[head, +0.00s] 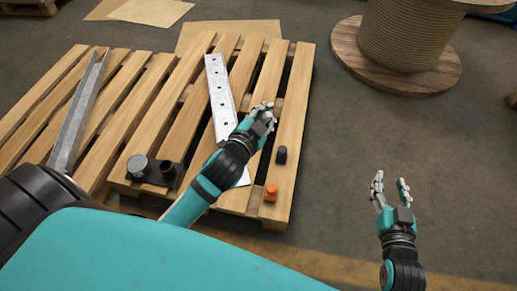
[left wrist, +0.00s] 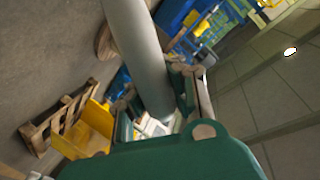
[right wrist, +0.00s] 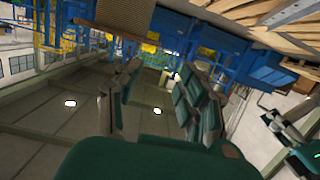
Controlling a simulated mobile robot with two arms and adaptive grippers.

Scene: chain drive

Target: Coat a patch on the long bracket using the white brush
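The long bracket (head: 220,95) is a pale metal strip with a row of holes, lying lengthwise on the pallet. My left forearm crosses its lower part and hides some of it. My left gripper (head: 263,111) is just right of the bracket, fingers curled. In the left wrist view, its fingers close around a thick pale cylinder, which I take for the handle of the white brush (left wrist: 138,50). The bristles are not visible, and the head view does not show the brush clearly. My right gripper (head: 391,189) is open and empty, right of the pallet; it also shows in the right wrist view (right wrist: 160,100).
The wooden pallet (head: 290,125) bears a steel angle bar (head: 80,112) and a dark tray (head: 152,184) with a grey-topped tin (head: 138,165) and a dark cup (head: 167,169). A black piece (head: 281,155) and an orange piece (head: 271,192) stand near its right edge. A cable reel (head: 395,65) stands behind.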

